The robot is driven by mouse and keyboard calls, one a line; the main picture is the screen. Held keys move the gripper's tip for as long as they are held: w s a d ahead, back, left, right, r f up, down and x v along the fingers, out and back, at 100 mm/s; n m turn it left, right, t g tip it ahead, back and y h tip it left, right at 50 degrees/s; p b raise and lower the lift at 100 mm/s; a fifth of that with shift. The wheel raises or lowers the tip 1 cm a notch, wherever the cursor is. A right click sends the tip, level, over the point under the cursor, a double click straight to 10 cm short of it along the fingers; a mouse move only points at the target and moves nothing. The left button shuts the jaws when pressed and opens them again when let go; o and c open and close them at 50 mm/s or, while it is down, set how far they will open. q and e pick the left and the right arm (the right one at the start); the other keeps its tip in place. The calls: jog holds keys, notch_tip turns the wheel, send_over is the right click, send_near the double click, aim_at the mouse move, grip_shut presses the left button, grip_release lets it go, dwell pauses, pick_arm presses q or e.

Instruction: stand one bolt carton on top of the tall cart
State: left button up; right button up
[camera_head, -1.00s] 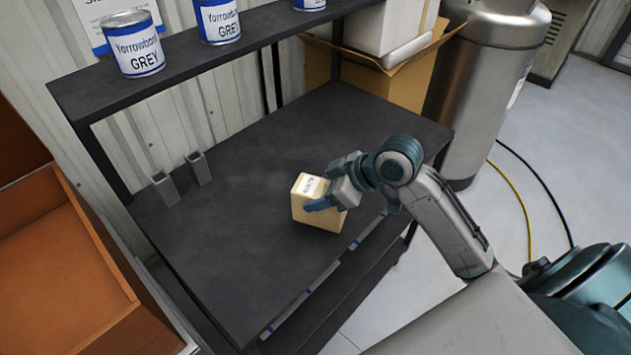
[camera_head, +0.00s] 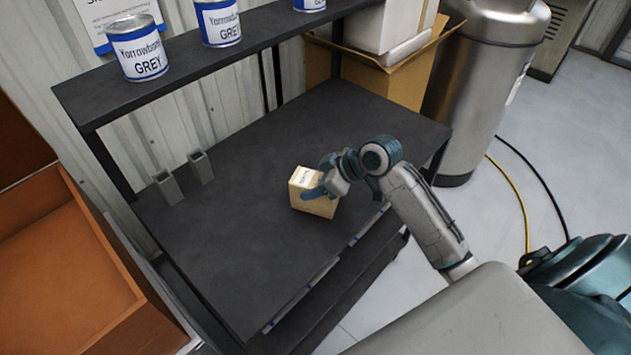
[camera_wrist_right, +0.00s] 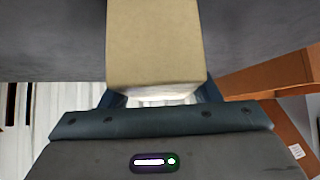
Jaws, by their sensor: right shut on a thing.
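The bolt carton (camera_head: 319,206) is a small tan box with a white label on top. It is over the dark top surface of the tall cart (camera_head: 240,250), right of its middle; I cannot tell whether it touches the surface. In the right wrist view the carton (camera_wrist_right: 155,45) sits between the fingers and fills the upper middle. My left gripper is not in view.
Two grey square tubes (camera_head: 185,180) stand at the cart's back left. A raised shelf (camera_head: 180,72) behind holds several paint cans (camera_head: 141,50). An orange-brown box (camera_head: 70,270) is at left. A steel tank (camera_head: 480,90) and hoses are at right. The cart top around the carton is clear.

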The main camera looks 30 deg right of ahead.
jog(key=o, duration=1.3)
jog(key=shift+r, duration=0.1)
jog(key=b+v, duration=0.1)
jog(key=v, duration=1.1)
jog(key=shift+s, duration=0.1)
